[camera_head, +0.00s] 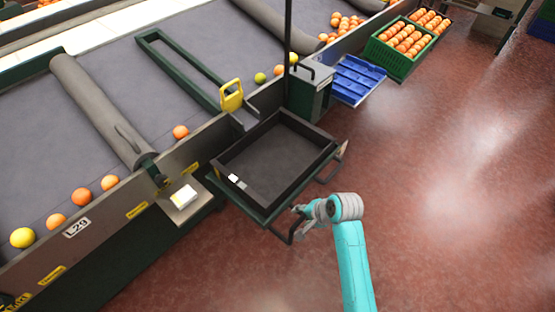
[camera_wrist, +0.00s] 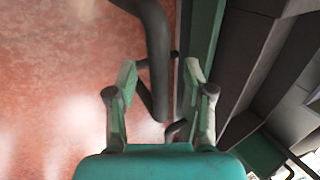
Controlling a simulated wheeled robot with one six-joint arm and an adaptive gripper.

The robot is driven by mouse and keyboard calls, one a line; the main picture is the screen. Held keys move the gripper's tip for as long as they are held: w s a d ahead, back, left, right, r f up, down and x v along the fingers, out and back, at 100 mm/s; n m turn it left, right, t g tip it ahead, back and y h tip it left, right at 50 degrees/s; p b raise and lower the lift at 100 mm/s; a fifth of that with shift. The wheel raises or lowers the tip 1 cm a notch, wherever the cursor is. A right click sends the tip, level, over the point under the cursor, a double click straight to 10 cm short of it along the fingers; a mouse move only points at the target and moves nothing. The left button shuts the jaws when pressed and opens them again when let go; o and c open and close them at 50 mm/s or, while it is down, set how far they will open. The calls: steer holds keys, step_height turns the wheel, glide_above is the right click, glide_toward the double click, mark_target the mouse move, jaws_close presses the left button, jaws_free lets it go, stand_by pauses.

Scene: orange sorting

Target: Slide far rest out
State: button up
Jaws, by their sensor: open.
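A dark square rest (camera_head: 217,166) with a raised rim sticks out from the side of the conveyor; it looks empty except for small white pieces at its left corner. Its green front edge carries two dark bar handles, a nearer one (camera_head: 291,238) and a farther one (camera_head: 329,177). Which part is the far rest I cannot tell for sure. My gripper (camera_head: 297,211) is at the front edge, by the nearer handle. In the wrist view my gripper (camera_wrist: 162,74) is open, with a dark handle bar (camera_wrist: 156,50) between its fingers; contact is not clear.
A blue tray (camera_head: 374,88) and a green crate of oranges (camera_head: 390,65) stand beyond the rest. The conveyor (camera_head: 120,80) with loose fruit lies to the left, with a white-topped box (camera_head: 184,197) beside it. The red floor on the right is clear.

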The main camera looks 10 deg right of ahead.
jaws_close()
steer(key=shift+s+d, duration=0.1)
steer(key=shift+s, duration=0.05)
steer(key=s+d, duration=0.6)
steer(key=s, duration=0.2)
steer(key=shift+s, duration=0.2)
steer(key=shift+o, duration=1)
jaws_free()
steer(key=shift+d, duration=0.1)
stand_by(0.5)
steer(key=shift+r, duration=0.15)
step_height(320, 180, up, 7)
stand_by(0.8)
